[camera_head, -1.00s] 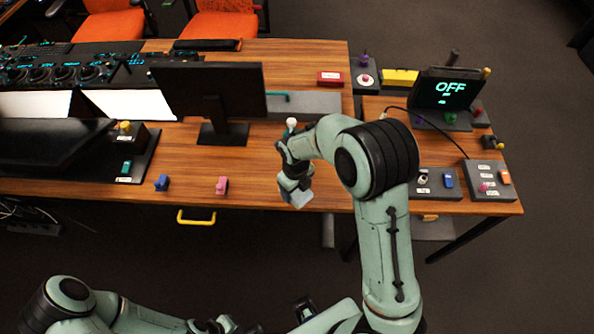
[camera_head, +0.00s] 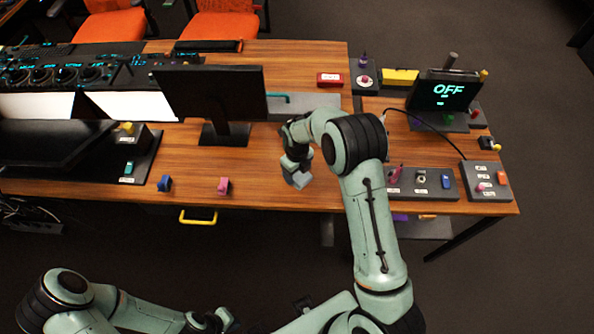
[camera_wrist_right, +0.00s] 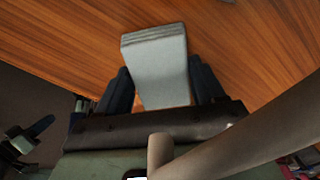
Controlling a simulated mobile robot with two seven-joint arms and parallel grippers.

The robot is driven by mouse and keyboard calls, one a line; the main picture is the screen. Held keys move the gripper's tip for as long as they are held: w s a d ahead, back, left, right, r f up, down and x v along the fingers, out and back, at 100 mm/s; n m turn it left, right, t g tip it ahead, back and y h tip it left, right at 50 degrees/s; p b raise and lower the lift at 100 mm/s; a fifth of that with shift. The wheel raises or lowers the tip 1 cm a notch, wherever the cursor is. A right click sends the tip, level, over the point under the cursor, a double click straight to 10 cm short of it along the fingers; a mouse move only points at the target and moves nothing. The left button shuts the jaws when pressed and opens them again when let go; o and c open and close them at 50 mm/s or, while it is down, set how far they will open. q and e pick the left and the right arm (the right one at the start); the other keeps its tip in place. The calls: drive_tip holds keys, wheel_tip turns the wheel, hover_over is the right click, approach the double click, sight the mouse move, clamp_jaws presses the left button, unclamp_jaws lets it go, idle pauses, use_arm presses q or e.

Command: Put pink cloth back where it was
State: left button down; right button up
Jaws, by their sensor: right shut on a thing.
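No cloth that is plainly pink shows in these views. My right gripper (camera_head: 295,168) is over the front part of the wooden desk, right of the monitor. It is shut on a pale grey, flat block-like thing (camera_head: 299,180). In the right wrist view this thing (camera_wrist_right: 157,62) sits between the two dark fingers, with a layered edge at its far end like folded cloth. I cannot tell whether it touches the desk. My left gripper (camera_head: 218,320) is low at the bottom edge, away from the desk; its fingers are not clear.
A black monitor (camera_head: 210,92) stands left of my right gripper. A pink piece (camera_head: 223,186) and a blue piece (camera_head: 164,183) sit near the desk's front edge. A switch panel (camera_head: 430,184) lies to the right. Bare wood (camera_head: 260,185) lies between the pink piece and my gripper.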

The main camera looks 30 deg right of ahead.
drive_tip(key=shift+f, duration=0.15)
drive_tip(key=o, duration=0.9)
drive_tip(key=shift+o, duration=0.2)
wheel_tip(320, 180, up, 12)
drive_tip(key=shift+r+p, duration=0.2)
drive_tip(key=shift+p, duration=0.1)
